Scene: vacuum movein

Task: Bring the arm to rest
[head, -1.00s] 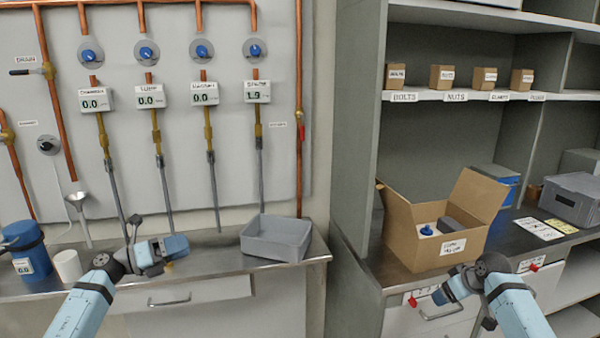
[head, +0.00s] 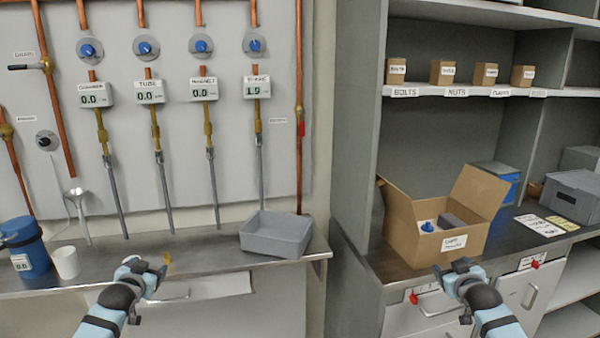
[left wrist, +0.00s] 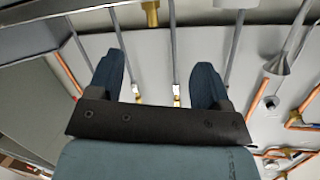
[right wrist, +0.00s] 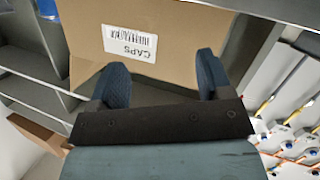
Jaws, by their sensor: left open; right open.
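My left gripper (head: 147,275) is over the front edge of the left steel counter (head: 205,248). Its two fingers show spread apart with nothing between them in the left wrist view (left wrist: 165,85). My right gripper (head: 455,276) is in front of the right counter, below the open cardboard box (head: 408,225). Its fingers are spread and empty in the right wrist view (right wrist: 158,82), with the box's labelled face (right wrist: 165,40) beyond them. Both arms come up from the bottom of the head view.
A grey tray (head: 275,236) sits at the left counter's right end. A blue flask (head: 24,245) and white cup (head: 66,262) stand at its left. A grey lidded bin (head: 574,197) stands on the right counter. Pipes and gauges cover the wall.

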